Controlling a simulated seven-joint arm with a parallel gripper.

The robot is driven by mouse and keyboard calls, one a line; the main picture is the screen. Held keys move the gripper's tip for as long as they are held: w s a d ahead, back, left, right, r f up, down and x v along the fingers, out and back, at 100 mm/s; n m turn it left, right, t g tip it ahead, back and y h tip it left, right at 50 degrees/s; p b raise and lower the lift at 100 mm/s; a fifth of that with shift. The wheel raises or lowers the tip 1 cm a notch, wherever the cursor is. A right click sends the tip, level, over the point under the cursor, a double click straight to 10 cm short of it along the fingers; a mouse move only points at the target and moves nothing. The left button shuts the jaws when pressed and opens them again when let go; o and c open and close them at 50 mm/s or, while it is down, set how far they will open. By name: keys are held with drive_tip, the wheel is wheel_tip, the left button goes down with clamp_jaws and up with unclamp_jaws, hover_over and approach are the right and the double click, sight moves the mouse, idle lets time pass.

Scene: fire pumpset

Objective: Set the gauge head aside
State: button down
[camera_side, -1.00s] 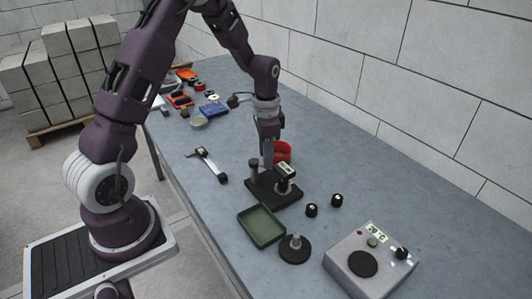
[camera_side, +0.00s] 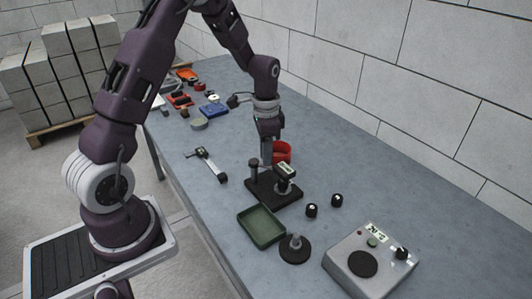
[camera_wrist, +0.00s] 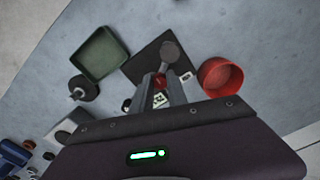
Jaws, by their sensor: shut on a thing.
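The gauge head (camera_side: 287,169), a small dark block with a pale display, is in my gripper (camera_side: 272,157) just above the black base plate (camera_side: 262,193). A pale round fitting shows on the plate below the head. In the wrist view both fingers (camera_wrist: 161,82) are closed about the head, and its display (camera_wrist: 160,99) and a red spot show between them. An upright black post (camera_side: 253,171) stands on the plate to the left of the head; its round top shows in the wrist view (camera_wrist: 170,50). The fingers partly hide the head.
A green tray (camera_side: 243,215) lies in front of the plate and a red cup (camera_side: 283,148) stands behind. Two black knobs (camera_side: 311,210), a black disc with a peg (camera_side: 295,258) and a grey meter box (camera_side: 347,280) are to the right. A caliper-like tool (camera_side: 210,165) lies left.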

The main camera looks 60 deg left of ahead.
idle(1.0)
drive_tip(key=shift+s+a+m, duration=0.15)
drive_tip(key=shift+s+m, duration=0.6)
drive_tip(key=shift+m, duration=1.9)
drive_tip(key=shift+s+a+m, duration=0.1)
drive_tip(key=shift+s+m, duration=0.7)
drive_tip(key=shift+m, duration=1.8)
drive_tip(key=shift+s+a+m, duration=0.15)
drive_tip(key=shift+s+m, duration=0.6)
drive_tip(key=shift+m, duration=1.9)
drive_tip(key=c, duration=1.3)
unclamp_jaws()
drive_tip(key=shift+s, duration=0.1)
wheel_tip(320, 180, up, 7)
